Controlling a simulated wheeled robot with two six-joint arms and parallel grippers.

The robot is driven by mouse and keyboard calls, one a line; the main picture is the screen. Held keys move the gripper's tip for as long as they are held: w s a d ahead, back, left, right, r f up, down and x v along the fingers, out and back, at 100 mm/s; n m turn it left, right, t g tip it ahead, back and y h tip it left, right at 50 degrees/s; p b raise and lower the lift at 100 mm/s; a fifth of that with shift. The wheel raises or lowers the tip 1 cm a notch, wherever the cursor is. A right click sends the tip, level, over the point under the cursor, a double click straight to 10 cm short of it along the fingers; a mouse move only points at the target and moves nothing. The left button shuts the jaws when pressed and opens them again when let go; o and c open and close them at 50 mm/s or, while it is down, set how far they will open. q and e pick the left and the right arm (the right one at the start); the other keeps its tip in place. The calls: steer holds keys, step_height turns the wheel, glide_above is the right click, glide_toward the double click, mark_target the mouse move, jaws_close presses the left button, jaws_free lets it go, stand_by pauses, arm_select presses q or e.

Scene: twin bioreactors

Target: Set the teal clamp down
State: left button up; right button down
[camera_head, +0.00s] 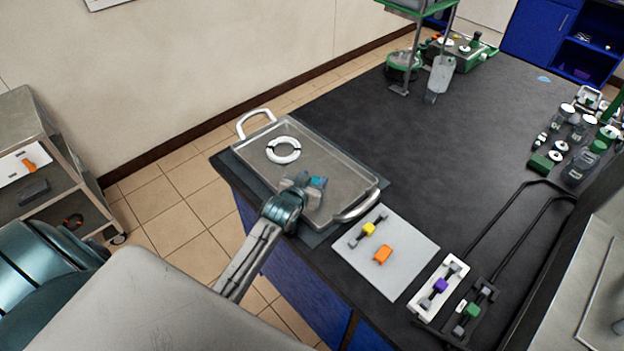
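The teal clamp (319,183) shows as a small teal block at the fingertips of my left gripper (308,187). The gripper is over the near right part of the grey metal tray (345,172) and appears shut on the clamp. The gripper hides much of the clamp, and I cannot tell whether it touches the tray floor. My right gripper is not in view.
A white ring (283,150) lies in the tray. A pale board (405,263) with yellow (369,229) and orange (383,254) pieces lies to the right. Purple (440,286) and green (472,310) clamps sit beyond it. The dark table's middle (410,150) is clear.

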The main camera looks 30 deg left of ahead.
arm_select(q)
steer(key=shift+s+d+f, duration=0.1)
steer(key=shift+s+f, duration=0.25)
steer(key=shift+f, duration=0.5)
steer(key=shift+r, duration=0.2)
steer(key=v, duration=0.3)
steer(key=r+b+v, duration=0.1)
steer(key=v, duration=0.3)
steer(key=b+v, duration=0.1)
steer(key=v, duration=0.2)
steer(key=shift+r, duration=0.25)
steer(key=shift+s+r, duration=0.4)
steer(key=shift+s, duration=0.15)
